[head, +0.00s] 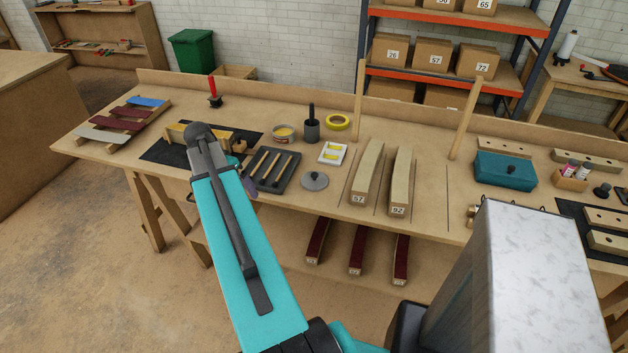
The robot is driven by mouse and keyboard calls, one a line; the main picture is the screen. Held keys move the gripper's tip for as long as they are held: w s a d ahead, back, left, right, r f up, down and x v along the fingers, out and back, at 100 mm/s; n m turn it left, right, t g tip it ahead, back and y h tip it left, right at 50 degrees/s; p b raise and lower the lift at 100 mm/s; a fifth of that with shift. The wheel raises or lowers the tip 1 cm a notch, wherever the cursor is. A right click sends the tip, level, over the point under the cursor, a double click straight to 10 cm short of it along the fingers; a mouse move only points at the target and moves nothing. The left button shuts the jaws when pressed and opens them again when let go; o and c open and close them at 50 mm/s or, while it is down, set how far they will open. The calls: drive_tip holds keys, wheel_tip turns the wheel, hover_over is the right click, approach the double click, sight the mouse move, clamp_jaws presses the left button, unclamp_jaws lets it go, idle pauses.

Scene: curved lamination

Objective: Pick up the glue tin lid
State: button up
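A round grey lid (314,180) with a small knob on top lies flat on the workbench, right of a dark tray of brushes. An open tin (284,133) with a yellowish top stands behind it on the bench. My teal arm reaches up over the left part of the bench and ends in a dark rounded joint. My gripper cannot be made out; it seems hidden behind the arm. The lid is clear of the visible arm.
The dark brush tray (273,170), a white tray with yellow pieces (332,153), a dark pot (311,127) and yellow tape (338,122) surround the lid. Two curved wooden pieces (367,172) lie to its right. The bench front edge is close below the lid.

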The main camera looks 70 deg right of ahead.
drive_tip(key=s+d+r+m, duration=0.3)
drive_tip(key=s+d+r, duration=0.1)
drive_tip(key=s+d, duration=0.3)
drive_tip(key=s+d+r+m+g, duration=0.1)
drive_tip(key=s+d+r+m, duration=0.3)
drive_tip(key=s, duration=0.5)
drive_tip(key=d, duration=0.2)
drive_tip(key=shift+d+r+m+g, duration=0.3)
drive_tip(key=shift+d+r, duration=0.05)
drive_tip(key=shift+d, duration=0.05)
drive_tip(key=shift+s, duration=0.1)
drive_tip(key=p, duration=0.2)
approach(312, 175)
drive_tip(key=shift+x, duration=2.35)
drive_tip(key=shift+a, duration=0.15)
drive_tip(key=shift+f, duration=0.1)
